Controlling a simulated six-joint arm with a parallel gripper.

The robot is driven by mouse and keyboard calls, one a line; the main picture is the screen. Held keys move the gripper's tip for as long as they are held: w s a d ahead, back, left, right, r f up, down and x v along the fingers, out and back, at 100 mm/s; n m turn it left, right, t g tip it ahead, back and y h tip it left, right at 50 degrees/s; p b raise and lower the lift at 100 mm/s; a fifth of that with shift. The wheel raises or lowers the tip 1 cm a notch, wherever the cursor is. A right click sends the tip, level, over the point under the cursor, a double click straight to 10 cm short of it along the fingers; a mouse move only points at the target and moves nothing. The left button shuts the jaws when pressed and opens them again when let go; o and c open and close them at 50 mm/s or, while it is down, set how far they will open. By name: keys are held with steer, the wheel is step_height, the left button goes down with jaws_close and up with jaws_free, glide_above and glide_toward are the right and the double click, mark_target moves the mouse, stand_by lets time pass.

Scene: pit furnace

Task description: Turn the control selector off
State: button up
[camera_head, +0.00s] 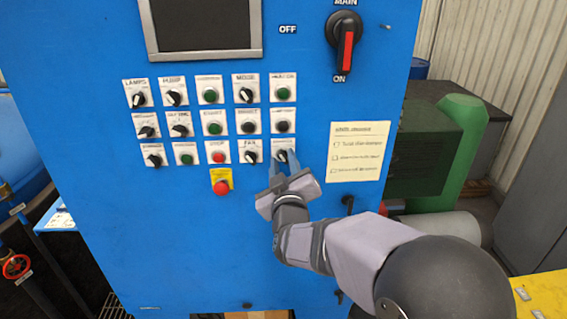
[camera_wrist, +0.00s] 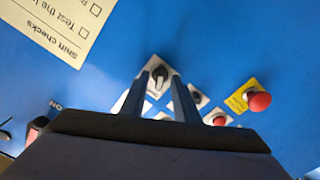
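A black selector knob (camera_head: 283,155) on a white plate sits at the right end of the third row of the blue panel. Its label is too small to read, so I cannot tell by name if it is the control selector. My gripper (camera_head: 279,166) is in front of this knob, partly covering its plate. In the wrist view the knob (camera_wrist: 160,77) shows between the two dark finger tips (camera_wrist: 163,79), with a gap on either side. The fingers are apart and hold nothing. I cannot tell how deep the tips reach around the knob.
Other selectors and buttons crowd to the left and above, including a fan selector (camera_head: 250,152). A red emergency button (camera_head: 221,187) is lower left. The main switch (camera_head: 345,45) is at upper right. A paper checklist (camera_head: 358,151) is right of my gripper. The panel below is mostly clear.

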steer(key=shift+s, duration=0.1)
steer(key=s+b, duration=0.2)
steer(key=s, duration=0.5)
stand_by(0.4)
